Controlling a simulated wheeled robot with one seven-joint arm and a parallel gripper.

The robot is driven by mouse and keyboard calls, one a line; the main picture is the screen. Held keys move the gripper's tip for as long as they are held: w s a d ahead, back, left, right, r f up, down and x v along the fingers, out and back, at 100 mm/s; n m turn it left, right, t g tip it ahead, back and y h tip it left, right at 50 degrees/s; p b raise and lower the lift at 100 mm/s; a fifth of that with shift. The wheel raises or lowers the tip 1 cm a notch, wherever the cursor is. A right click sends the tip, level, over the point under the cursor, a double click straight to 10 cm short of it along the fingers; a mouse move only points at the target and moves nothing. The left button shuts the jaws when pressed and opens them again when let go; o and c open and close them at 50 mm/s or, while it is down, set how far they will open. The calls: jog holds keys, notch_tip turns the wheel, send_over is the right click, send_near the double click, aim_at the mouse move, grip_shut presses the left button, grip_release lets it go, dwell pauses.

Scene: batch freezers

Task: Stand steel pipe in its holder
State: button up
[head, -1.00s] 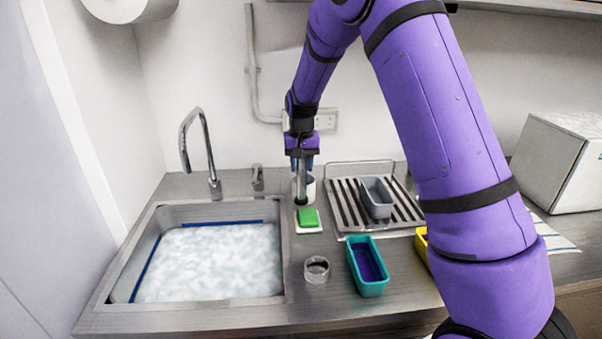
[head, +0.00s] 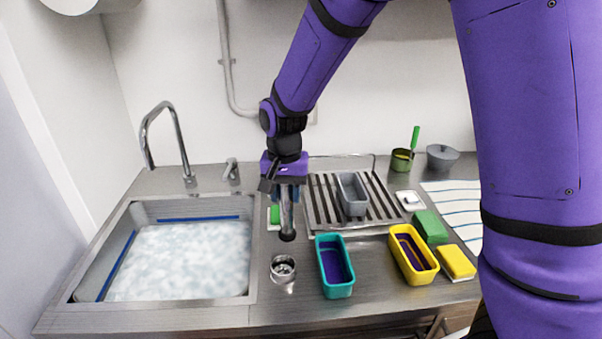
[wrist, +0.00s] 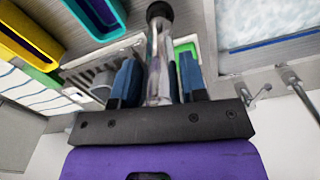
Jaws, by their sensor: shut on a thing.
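My gripper (head: 286,192) is shut on the steel pipe (head: 287,213), a shiny tube with a dark lower end, held about upright above the counter. In the wrist view the pipe (wrist: 159,62) shows between the two blue fingers, its dark end at the top edge. A small round steel cup (head: 283,279), which looks like the holder, stands on the counter right of the sink. The pipe's dark end appears just behind and above the cup in the head view, apart from it. The cup is not seen in the wrist view.
The foamy sink (head: 253,270) lies left of the cup. A teal tray (head: 337,290) stands close on its right, then a yellow tray (head: 422,277).

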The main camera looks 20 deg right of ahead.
aim_at(281, 233)
jog(key=s+a+f, duration=0.2)
jog(key=s+f, duration=0.3)
jog(key=shift+a+f, duration=0.25)
jog(key=shift+f, duration=0.1)
dwell(0.4)
jog(key=shift+f, duration=0.6)
dwell(1.3)
jog(key=o, duration=0.6)
jog(key=shift+c, duration=0.2)
notch_tip(281, 233, up, 11)
dwell(1.0)
